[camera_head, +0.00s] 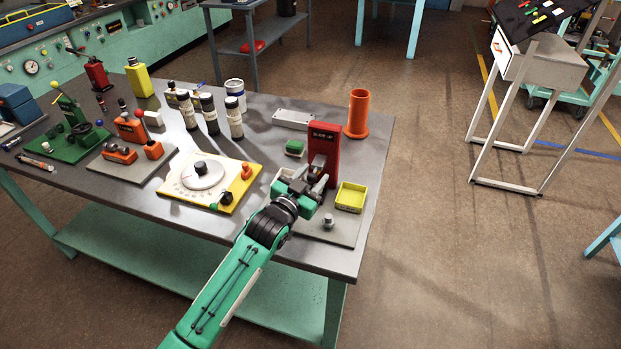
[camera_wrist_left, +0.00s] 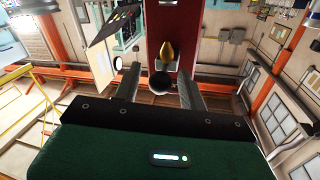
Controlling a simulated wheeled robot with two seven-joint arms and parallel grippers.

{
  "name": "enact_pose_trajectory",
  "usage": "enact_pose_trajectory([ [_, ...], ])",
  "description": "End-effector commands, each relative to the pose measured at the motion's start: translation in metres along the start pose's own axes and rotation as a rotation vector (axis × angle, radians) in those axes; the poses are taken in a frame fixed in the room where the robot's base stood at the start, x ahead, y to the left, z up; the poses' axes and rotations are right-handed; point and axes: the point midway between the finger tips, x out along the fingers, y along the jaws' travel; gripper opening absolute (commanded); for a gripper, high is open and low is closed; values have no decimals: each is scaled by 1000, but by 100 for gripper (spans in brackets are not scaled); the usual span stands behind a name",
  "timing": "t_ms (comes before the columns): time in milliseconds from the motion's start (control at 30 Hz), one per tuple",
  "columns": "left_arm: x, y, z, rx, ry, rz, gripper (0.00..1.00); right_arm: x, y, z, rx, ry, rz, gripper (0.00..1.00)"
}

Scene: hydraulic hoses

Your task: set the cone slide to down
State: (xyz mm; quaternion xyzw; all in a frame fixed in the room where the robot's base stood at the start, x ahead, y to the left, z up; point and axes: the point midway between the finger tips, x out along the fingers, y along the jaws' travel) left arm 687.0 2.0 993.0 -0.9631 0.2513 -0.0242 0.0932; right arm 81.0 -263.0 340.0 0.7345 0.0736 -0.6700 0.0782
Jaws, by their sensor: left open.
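The red upright panel (camera_head: 325,138) stands on a grey base plate near the table's right end, with a label that seems to read "SLIDE UP". My left gripper (camera_head: 308,184) is in front of its lower part, jaws open. In the left wrist view, the red panel (camera_wrist_left: 173,30) is straight ahead. A brass-coloured cone (camera_wrist_left: 168,52) shows on it, with a dark round knob (camera_wrist_left: 161,80) below. The knob shows between the two open fingers of the gripper (camera_wrist_left: 159,82), with gaps at both sides. In the head view the gripper partly hides these parts. My right gripper is not seen.
A yellow tray (camera_head: 350,197) and a small grey knob (camera_head: 328,221) are right of the gripper. An orange cylinder (camera_head: 357,114) stands behind the panel.

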Motion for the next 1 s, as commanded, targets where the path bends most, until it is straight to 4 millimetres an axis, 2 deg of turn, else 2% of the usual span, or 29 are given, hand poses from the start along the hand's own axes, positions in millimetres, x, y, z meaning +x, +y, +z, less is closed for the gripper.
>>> enact_pose_trajectory([
  [133, -6, 0, 1, 0, 0, 0, 42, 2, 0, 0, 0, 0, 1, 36],
  [267, -22, 0, 2, 1, -1, 0, 42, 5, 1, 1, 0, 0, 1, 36],
  [733, -115, 1, 2, 0, -1, 1, 42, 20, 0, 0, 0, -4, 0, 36],
  [833, -128, 0, 2, 0, -1, 0, 42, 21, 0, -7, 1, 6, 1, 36],
  [1000, -138, 0, 1, 0, -1, 0, 42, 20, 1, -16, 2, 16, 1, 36],
])
